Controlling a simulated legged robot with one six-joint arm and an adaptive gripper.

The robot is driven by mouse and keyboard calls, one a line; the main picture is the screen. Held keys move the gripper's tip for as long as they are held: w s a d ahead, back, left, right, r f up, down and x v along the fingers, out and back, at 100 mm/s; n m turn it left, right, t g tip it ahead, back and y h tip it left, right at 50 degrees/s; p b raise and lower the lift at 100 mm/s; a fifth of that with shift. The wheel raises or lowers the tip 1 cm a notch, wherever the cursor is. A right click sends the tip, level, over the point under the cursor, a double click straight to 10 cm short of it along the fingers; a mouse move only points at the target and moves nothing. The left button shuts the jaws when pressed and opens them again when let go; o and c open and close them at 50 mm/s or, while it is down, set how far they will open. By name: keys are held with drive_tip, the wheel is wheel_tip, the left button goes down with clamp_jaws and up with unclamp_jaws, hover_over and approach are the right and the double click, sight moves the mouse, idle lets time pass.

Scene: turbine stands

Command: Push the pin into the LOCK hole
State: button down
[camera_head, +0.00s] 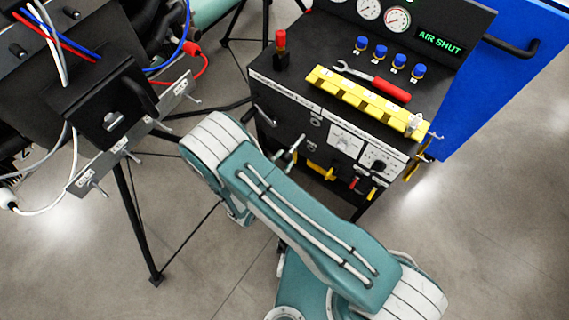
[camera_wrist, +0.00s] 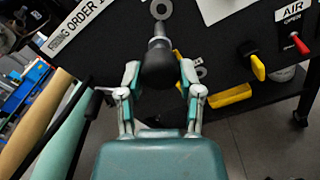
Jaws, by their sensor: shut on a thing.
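In the wrist view my gripper (camera_wrist: 160,72) is shut on the black round knob of the pin (camera_wrist: 158,62). The pin's metal shank (camera_wrist: 160,30) points away from me at the black front panel (camera_wrist: 110,60). A grey ring (camera_wrist: 161,9) lies in line with the shank at the top edge. A second grey ring (camera_wrist: 201,72) shows beside the right finger. I cannot read a LOCK label on either ring, and cannot tell whether the tip is inside a hole.
A yellow lever (camera_wrist: 257,67), a yellow piece (camera_wrist: 230,95) and a red lever (camera_wrist: 300,44) under an AIR OPEN label sit right of the pin. A yellow rail (camera_head: 360,100) tops the console. A tripod-mounted assembly (camera_head: 110,110) stands left; floor is open in front.

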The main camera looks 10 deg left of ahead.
sight(296, 147)
drive_tip(key=shift+w+d, duration=0.15)
drive_tip(key=shift+w, duration=0.6)
drive_tip(key=shift+w+d, duration=1.05)
drive_tip(key=shift+w, duration=0.15)
drive_tip(key=shift+w+a, duration=0.1)
drive_tip(key=shift+a, duration=0.25)
drive_tip(key=shift+d, duration=0.15)
drive_tip(key=shift+w+d+r, duration=0.1)
drive_tip(key=shift+d+r, duration=0.05)
drive_tip(key=shift+d, duration=0.2)
drive_tip(key=shift+w+a, duration=0.2)
drive_tip(key=shift+a, duration=0.05)
drive_tip(key=shift+w+d, duration=0.15)
drive_tip(key=shift+d, duration=0.05)
drive_tip(key=shift+x, duration=2.8)
